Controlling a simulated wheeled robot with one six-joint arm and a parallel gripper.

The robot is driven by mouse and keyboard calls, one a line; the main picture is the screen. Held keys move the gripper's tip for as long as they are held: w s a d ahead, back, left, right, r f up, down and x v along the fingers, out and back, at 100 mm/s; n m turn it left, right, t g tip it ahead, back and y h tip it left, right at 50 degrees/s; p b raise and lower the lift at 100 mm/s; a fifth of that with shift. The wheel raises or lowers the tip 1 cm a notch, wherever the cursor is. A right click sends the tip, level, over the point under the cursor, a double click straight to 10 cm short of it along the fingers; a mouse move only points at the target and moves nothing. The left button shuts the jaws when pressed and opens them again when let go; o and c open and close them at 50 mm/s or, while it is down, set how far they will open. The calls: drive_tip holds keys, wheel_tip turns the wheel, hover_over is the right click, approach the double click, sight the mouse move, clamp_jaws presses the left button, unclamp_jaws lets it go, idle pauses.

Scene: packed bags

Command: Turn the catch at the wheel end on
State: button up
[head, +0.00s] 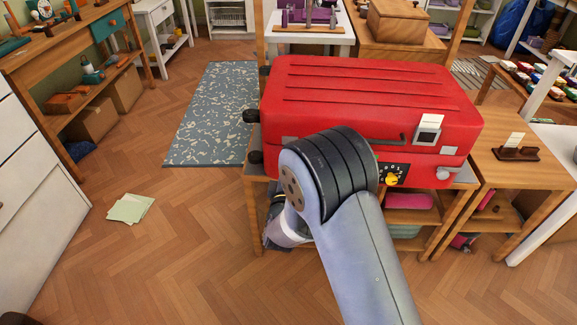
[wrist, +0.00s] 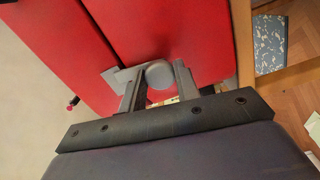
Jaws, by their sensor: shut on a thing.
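The red suitcase (head: 370,85) lies flat on a wooden stand, lid down, with black wheels (head: 251,116) at its left end. In the wrist view, the grey catch at the wheel end (wrist: 160,73) has a round knob and a flat plate, across the seam between the red halves (wrist: 180,35). My gripper (wrist: 155,84) has its fingers on either side of the knob and is shut on it. In the head view, my arm hides this catch and the fingers. The other grey catch (head: 447,173) shows at the right of the front.
A dial with a yellow knob (head: 392,179) and a dark handle (head: 388,140) are on the suitcase front. A side table with a card holder (head: 517,153) stands at the right. Papers (head: 130,208) lie on the open floor at the left, near a blue rug (head: 213,115).

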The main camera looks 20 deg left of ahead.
drive_tip(key=shift+n, duration=0.7)
drive_tip(key=shift+p, duration=0.3)
drive_tip(key=o, duration=1)
drive_tip(key=shift+c, duration=0.2)
drive_tip(key=shift+s, duration=0.1)
drive_tip(key=p+v, duration=0.1)
drive_tip(key=v, duration=0.9)
drive_tip(key=shift+s, duration=0.25)
